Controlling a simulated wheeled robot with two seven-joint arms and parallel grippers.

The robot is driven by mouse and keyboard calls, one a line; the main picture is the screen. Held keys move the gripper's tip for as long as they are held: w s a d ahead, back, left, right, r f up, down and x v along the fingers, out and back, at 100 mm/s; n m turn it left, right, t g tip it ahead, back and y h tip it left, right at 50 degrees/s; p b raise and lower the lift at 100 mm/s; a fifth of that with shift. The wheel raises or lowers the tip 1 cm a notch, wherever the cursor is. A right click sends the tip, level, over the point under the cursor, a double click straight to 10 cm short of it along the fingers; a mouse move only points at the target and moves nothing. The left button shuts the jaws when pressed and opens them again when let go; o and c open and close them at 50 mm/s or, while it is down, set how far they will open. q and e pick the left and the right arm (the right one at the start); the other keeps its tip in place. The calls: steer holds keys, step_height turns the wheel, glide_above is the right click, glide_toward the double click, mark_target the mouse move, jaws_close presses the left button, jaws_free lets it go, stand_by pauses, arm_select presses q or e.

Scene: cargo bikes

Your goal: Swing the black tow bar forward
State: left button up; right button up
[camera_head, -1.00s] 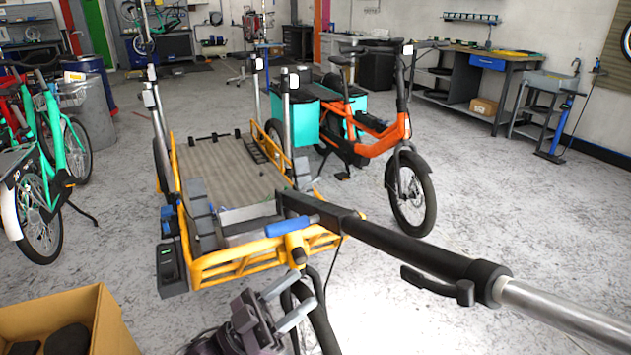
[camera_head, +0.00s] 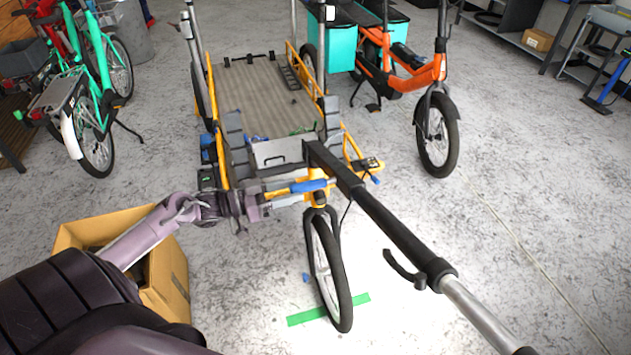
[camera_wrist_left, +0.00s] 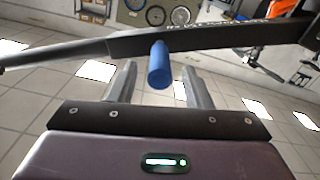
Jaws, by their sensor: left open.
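The black tow bar (camera_head: 385,218) runs from the front of the yellow cargo trailer (camera_head: 232,190) toward the lower right, ending in a silver pole (camera_head: 480,315). A blue grip (camera_head: 312,185) sticks out sideways near its trailer end. My left gripper (camera_head: 280,200) is open beside this grip, on its left. In the left wrist view the blue grip (camera_wrist_left: 160,65) shows between the two spread fingers, with the tow bar (camera_wrist_left: 210,38) crossing behind it. I cannot tell whether the fingers touch it. My right gripper is not in view.
A front wheel (camera_head: 330,275) stands under the tow bar near a green floor strip (camera_head: 328,310). A cardboard box (camera_head: 165,262) sits beneath my left arm. An orange cargo bike (camera_head: 410,72) stands behind right, green bikes (camera_head: 92,85) at left.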

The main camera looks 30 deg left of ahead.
mark_target(326, 182)
arm_select(q)
steer(key=x, duration=0.5)
steer(key=shift+w+d, duration=0.1)
steer(key=shift+d, duration=0.05)
jaws_close()
step_height(326, 182, down, 7)
steer(key=s+d+m+b, duration=0.1)
steer(key=b, duration=0.2)
steer(key=shift+s+d+m+b, duration=0.25)
steer(key=shift+m+b, duration=0.05)
steer(key=shift+b, duration=0.1)
